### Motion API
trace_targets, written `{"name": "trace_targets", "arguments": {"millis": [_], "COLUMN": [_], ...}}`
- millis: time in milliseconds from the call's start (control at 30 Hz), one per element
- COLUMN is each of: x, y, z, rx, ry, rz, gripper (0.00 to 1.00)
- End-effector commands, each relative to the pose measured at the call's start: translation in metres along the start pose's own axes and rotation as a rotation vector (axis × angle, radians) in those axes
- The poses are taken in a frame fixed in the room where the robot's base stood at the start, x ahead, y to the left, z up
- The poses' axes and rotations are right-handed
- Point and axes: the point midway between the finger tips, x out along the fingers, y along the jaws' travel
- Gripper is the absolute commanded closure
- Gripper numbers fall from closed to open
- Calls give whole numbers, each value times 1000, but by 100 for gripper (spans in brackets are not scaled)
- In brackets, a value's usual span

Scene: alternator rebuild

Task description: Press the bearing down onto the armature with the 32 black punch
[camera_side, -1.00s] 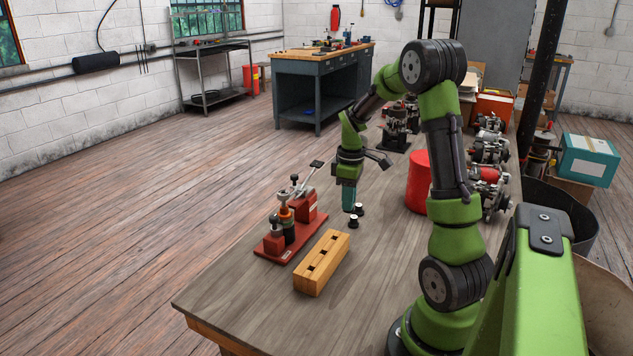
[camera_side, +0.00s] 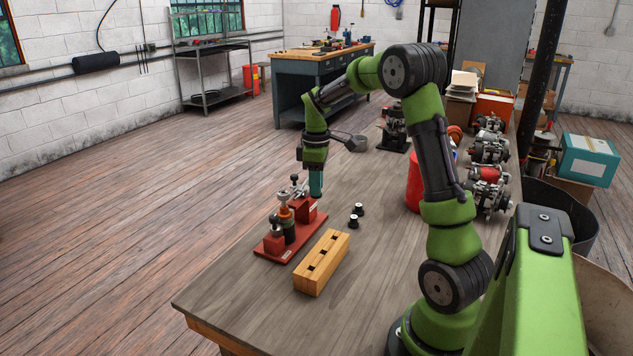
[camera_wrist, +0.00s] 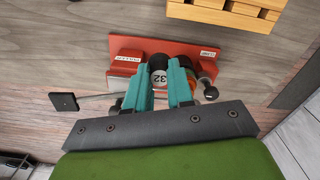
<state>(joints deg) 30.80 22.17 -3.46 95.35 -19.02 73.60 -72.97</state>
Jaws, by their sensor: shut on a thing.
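My gripper (camera_side: 316,194) points down over the back of a red fixture (camera_side: 270,254). In the wrist view its teal fingers (camera_wrist: 160,82) are shut on the black punch (camera_wrist: 158,61), whose pale face reads 32. In the side view the fingers hide the punch. On the fixture, left of my gripper, stands the upright armature (camera_side: 289,233), a dark stack with an orange band. A silvery piece sits at its top; I cannot tell the bearing apart there. My gripper is apart from this stack.
Two more small black punches, (camera_side: 353,222) and (camera_side: 359,209), stand on the table. A wooden block with slots (camera_side: 328,266) lies in front of them. A red can (camera_side: 415,185) stands to the right.

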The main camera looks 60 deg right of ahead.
Motion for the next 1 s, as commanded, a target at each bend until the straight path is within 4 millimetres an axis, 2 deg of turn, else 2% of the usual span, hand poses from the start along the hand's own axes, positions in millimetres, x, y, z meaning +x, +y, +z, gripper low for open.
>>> {"name": "trace_targets", "arguments": {"millis": [33,200,333,433,1000], "x": [-13,-52,-74,-84,-43], "y": [-4,-20,-29,-32,-33], "z": [-21,-65,-80,-79,-77], "rx": [-22,-30,-1,38,50], "ry": [4,3,2,0,-2], "rz": [6,5,2,2,-1], "gripper": [100,100,100,100,100]}}
